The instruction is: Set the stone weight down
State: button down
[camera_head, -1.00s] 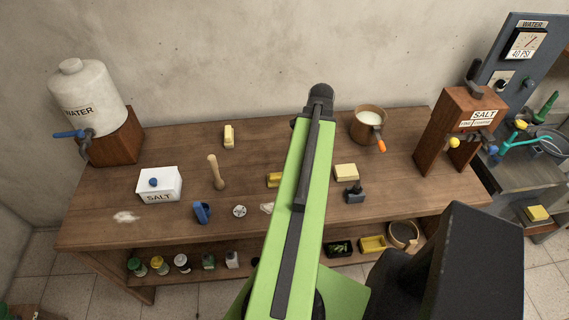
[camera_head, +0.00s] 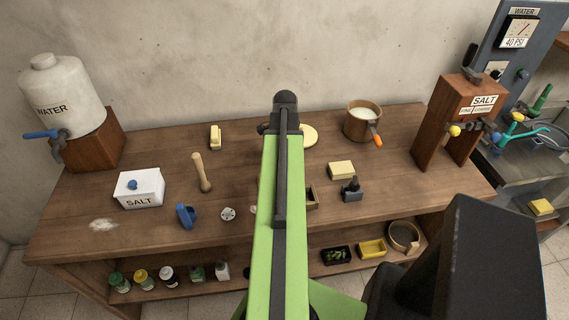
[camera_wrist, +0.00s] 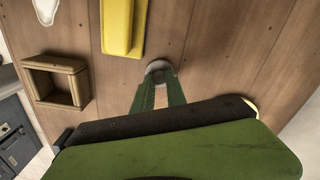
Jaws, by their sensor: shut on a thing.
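The stone weight (camera_wrist: 159,67) is a small grey rounded piece at the tips of my gripper (camera_wrist: 159,82) in the wrist view. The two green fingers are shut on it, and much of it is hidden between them. Brown wooden tabletop (camera_wrist: 215,45) shows around it; I cannot tell whether the weight touches the wood. In the head view my green arm reaches over the middle of the table (camera_head: 120,235) and hides the gripper and the weight.
A yellow block (camera_wrist: 118,25) and an open wooden frame (camera_wrist: 56,82) lie near the gripper. A pale round disc (camera_head: 309,135) shows beside my arm.

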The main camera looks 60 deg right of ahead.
jog(key=c, duration=1.8)
grip_release()
jog(key=shift+f, duration=0.1)
jog(key=o, duration=0.5)
jog(key=shift+c, duration=0.2)
notch_tip(320, 180, up, 13)
jog(key=p, duration=1.2)
jog(key=shift+f, duration=0.2)
